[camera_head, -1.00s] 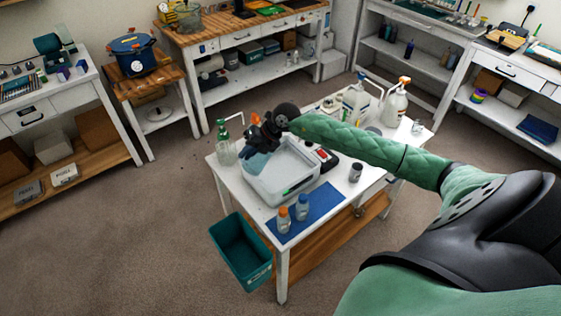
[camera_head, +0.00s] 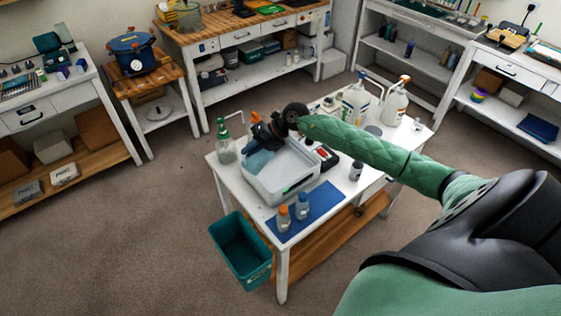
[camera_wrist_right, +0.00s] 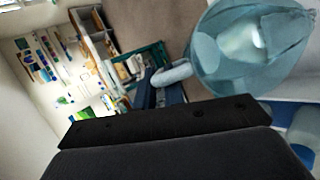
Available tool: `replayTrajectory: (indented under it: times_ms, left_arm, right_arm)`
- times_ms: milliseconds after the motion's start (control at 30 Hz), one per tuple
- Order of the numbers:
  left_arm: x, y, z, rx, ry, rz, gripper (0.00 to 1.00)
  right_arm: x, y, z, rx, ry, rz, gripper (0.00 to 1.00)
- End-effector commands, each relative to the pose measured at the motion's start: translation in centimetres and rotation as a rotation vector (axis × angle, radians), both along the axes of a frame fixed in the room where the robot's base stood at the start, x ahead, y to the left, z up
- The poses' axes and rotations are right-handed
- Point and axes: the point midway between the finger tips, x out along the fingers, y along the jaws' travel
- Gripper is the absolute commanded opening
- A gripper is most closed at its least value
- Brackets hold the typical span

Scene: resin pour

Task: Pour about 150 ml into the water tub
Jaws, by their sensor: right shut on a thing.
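The water tub (camera_head: 292,190) is a pale, open rectangular bin on the white table. My right gripper (camera_head: 262,136) is above its far left part, shut on a translucent blue jug. The jug (camera_head: 257,162) hangs tilted over the left side of the tub, partly behind the black fingers. In the right wrist view the jug (camera_wrist_right: 250,45) fills the upper right, with its pale blue handle (camera_wrist_right: 172,75) to the left. A dark gripper part covers the bottom of that view. No pour stream can be made out, and the levels cannot be read. My left gripper is not in view.
A green-topped bottle (camera_head: 226,143) stands left of the tub. Two small bottles (camera_head: 293,212) stand on a blue mat (camera_head: 318,203) in front. Larger bottles (camera_head: 356,98) stand at the back right. A teal bin (camera_head: 240,250) is on the floor.

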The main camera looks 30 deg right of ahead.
Motion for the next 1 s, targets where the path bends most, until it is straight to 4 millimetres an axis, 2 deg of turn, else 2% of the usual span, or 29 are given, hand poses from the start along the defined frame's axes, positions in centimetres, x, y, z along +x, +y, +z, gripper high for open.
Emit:
replayTrajectory:
  times_ms: [300,1000]
  left_arm:
    - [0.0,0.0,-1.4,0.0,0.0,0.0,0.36]
    - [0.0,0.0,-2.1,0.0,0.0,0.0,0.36]
  right_arm:
    - [0.1,-0.7,-0.2,0.078,0.006,-0.003,0.0]
    - [0.1,-1.1,-0.1,0.138,0.011,-0.002,0.0]
